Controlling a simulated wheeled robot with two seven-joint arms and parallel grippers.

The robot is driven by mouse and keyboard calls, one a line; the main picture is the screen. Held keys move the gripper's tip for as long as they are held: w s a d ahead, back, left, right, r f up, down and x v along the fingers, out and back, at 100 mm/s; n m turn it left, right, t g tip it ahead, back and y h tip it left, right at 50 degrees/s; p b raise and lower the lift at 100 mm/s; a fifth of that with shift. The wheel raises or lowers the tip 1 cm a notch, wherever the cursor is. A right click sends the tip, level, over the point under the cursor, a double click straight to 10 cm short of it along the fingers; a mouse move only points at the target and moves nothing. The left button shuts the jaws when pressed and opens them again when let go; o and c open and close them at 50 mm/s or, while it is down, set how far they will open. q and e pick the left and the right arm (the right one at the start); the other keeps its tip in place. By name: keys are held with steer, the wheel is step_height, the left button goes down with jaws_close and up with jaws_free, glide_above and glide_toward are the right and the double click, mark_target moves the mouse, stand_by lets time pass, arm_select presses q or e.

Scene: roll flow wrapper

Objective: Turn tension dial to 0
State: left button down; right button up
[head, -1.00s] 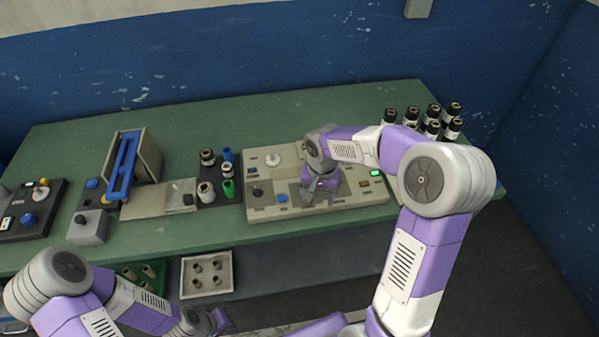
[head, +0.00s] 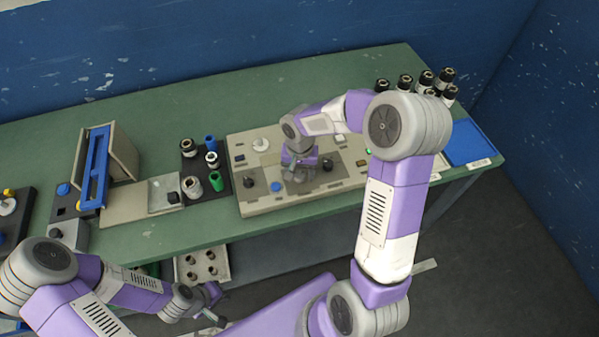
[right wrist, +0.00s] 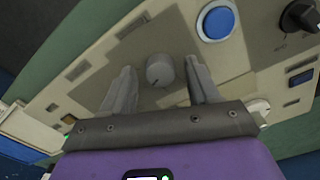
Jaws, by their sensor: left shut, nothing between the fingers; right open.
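A beige control panel (head: 290,203) lies on the green table. My right gripper (head: 299,176) points down over its middle, its fingers open. In the right wrist view a small round grey dial (right wrist: 159,72) with a pointer mark sits between the tips of my right gripper (right wrist: 160,85), with a gap on both sides. The dial is hidden behind the gripper in the head view. Its lettering is too small to read, so I cannot tell its setting. My left gripper (head: 213,305) is shut and empty, low in front of the table.
Close to the grey dial are a blue button (right wrist: 217,22) and a black knob (right wrist: 299,17). A second dark knob (head: 328,165) and a white knob (head: 261,145) are also on the panel. Spools (head: 215,181) stand to its left; a blue tray (head: 468,142) lies right.

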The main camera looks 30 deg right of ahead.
steer(key=c, duration=1)
steer(key=shift+c, duration=0.2)
steer(key=n+p, duration=0.1)
steer(key=n, duration=0.3)
steer(key=shift+n, duration=0.3)
steer(key=n+p, duration=0.1)
steer(key=n, duration=0.3)
steer(key=shift+n+p, duration=0.3)
steer(key=shift+p, duration=0.1)
steer(key=n+p, duration=0.1)
steer(key=n, duration=0.3)
steer(key=shift+n+p, duration=1.1)
steer(key=shift+n, duration=1.3)
